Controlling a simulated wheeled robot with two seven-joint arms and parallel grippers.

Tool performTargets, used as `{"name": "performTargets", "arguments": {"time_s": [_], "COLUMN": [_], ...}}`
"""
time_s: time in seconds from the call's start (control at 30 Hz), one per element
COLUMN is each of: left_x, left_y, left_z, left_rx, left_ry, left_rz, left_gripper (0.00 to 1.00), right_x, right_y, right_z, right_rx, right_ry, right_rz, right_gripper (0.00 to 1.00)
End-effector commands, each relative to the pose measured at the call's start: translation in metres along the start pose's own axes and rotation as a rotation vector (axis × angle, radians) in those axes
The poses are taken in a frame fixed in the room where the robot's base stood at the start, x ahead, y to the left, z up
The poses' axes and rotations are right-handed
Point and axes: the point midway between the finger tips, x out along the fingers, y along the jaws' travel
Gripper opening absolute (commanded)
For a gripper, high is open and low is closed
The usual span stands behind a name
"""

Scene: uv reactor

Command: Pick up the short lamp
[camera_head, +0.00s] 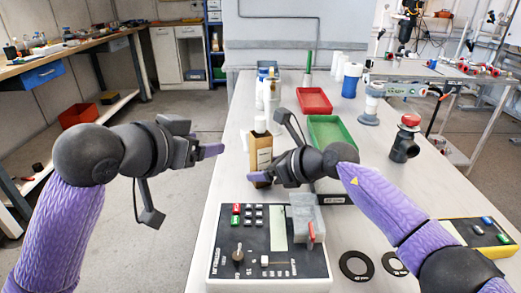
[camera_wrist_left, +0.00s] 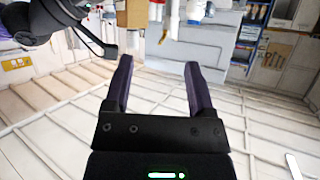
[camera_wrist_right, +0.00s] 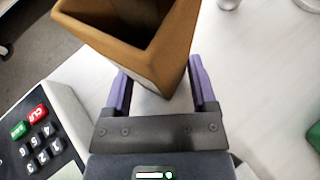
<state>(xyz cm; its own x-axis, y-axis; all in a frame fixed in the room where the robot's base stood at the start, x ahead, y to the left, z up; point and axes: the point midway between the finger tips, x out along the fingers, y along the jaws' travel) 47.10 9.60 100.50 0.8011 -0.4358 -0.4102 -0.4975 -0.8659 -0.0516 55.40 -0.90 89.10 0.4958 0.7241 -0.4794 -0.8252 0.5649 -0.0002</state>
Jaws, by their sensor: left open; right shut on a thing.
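A brown open-topped carton (camera_head: 264,151) stands on the white bench; it also fills the top of the right wrist view (camera_wrist_right: 150,50). My right gripper (camera_head: 259,178) is shut on the carton low down, with one finger on each side in the right wrist view. I cannot clearly identify a short lamp in any view.
A control box with keys (camera_head: 268,262) is at the front of the bench. Behind the carton are bottles, a red tray (camera_head: 313,101) and a green tray (camera_head: 331,134).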

Motion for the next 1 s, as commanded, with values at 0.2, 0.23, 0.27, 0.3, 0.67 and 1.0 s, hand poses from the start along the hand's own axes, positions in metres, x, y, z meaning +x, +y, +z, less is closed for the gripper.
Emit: {"name": "performTargets", "arguments": {"time_s": [0.2,0.23,0.27,0.3,0.67,1.0], "left_x": [0.007,0.015,0.022,0.031,0.092,0.105], "left_y": [0.023,0.024,0.025,0.025,0.038,0.038], "left_z": [-0.030,-0.031,-0.031,-0.032,-0.035,-0.035], "left_rx": [-0.023,-0.025,-0.025,-0.024,-0.025,-0.023], "left_ry": [0.076,0.075,0.075,0.075,0.074,0.075], "left_rz": [0.088,0.089,0.088,0.087,0.084,0.082], "left_gripper": [0.71,0.71,0.71,0.71,0.71,0.67], "right_x": [0.000,0.000,0.000,0.000,0.000,0.000], "right_y": [0.000,0.000,0.000,0.000,0.000,0.000], "right_z": [-0.001,-0.001,-0.001,-0.001,-0.001,-0.001], "right_rx": [0.000,0.000,0.000,0.000,0.000,0.000], "right_ry": [0.002,0.001,0.002,0.002,0.002,0.002], "right_rz": [0.001,0.001,0.001,0.001,0.000,0.000], "right_gripper": [0.40,0.40,0.40,0.40,0.40,0.40]}}
